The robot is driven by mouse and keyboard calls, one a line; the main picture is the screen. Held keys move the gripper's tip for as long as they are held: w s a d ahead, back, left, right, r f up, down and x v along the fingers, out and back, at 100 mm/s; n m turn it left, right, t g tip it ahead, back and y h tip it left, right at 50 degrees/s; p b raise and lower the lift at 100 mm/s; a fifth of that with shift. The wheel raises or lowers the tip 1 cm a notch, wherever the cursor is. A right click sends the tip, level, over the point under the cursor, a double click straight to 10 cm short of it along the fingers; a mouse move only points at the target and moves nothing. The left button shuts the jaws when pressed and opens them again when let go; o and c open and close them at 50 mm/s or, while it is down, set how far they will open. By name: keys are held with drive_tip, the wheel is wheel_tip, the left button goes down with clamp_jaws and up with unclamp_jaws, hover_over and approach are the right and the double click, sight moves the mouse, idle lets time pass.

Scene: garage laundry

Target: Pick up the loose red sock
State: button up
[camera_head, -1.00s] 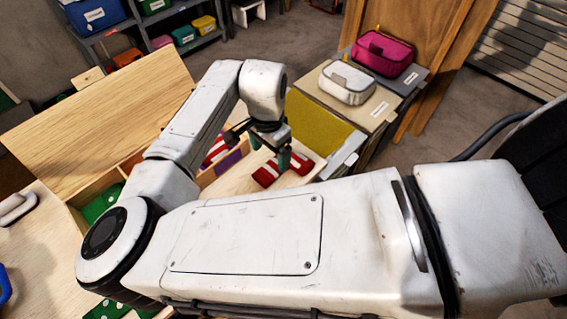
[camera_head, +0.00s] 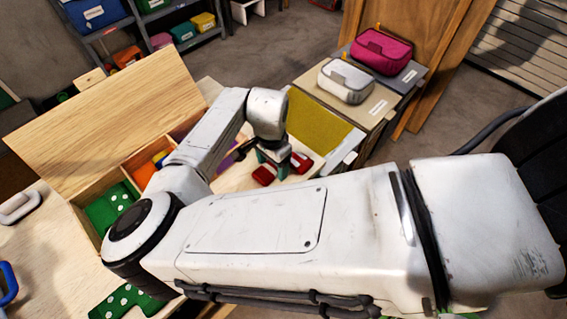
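The loose red sock (camera_head: 264,176) lies on the light wooden surface beside the divided box, and another part of it shows to the right of my gripper. My gripper (camera_head: 273,168) points down over the middle of the sock and hides that part. I cannot tell whether the fingers touch the sock or how far apart they are. My white arm covers much of the table around it.
The wooden box (camera_head: 124,164) has an open lid and holds a green dotted sock (camera_head: 108,208) and orange items. A green dotted sock (camera_head: 128,302) lies in front. Pink (camera_head: 382,50) and white (camera_head: 346,82) pouches stand at the back right.

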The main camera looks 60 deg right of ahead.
drive_tip(key=c, duration=0.8)
drive_tip(key=shift+r, duration=0.1)
